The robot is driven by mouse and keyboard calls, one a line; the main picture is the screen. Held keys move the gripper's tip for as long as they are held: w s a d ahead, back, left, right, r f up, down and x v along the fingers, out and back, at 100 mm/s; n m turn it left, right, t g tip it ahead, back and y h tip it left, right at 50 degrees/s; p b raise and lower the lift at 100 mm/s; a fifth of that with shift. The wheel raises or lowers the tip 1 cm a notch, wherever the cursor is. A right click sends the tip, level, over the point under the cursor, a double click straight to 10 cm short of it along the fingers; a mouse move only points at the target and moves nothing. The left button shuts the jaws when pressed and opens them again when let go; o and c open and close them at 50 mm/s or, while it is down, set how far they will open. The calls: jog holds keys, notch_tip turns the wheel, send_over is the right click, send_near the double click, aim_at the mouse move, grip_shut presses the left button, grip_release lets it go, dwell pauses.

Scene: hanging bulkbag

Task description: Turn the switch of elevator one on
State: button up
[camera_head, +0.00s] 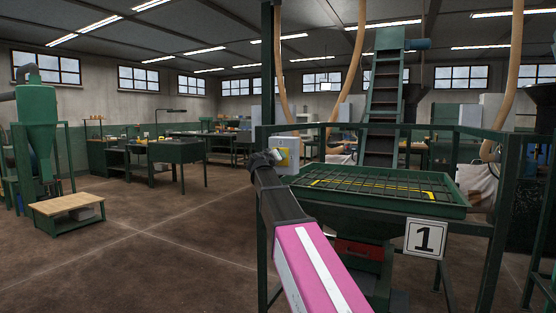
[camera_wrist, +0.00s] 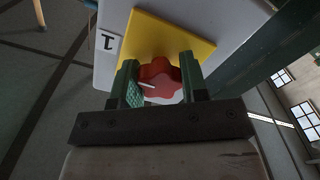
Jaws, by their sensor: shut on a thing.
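The switch is a red star-shaped knob (camera_wrist: 160,78) with a white pointer line, on a yellow plate (camera_wrist: 190,36) fixed to a grey box (camera_wrist: 110,75). A white label with a "1" (camera_wrist: 107,43) is on the box beside the yellow plate. My gripper (camera_wrist: 160,82) has its two green fingers on either side of the knob and is shut on it. In the head view my gripper (camera_head: 272,158) is at the box with the yellow plate (camera_head: 283,158); my arm hides part of the box, and the knob cannot be made out there.
A green hopper with a grid (camera_head: 455,211) stands right of my arm, with a "1" sign (camera_head: 426,238) on its front. A green frame post (camera_head: 496,240) stands at the right. A low wooden-topped platform (camera_head: 66,204) is at the left; the floor between is clear.

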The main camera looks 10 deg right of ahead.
jog(key=o, duration=0.9)
jog(key=v, duration=1.1)
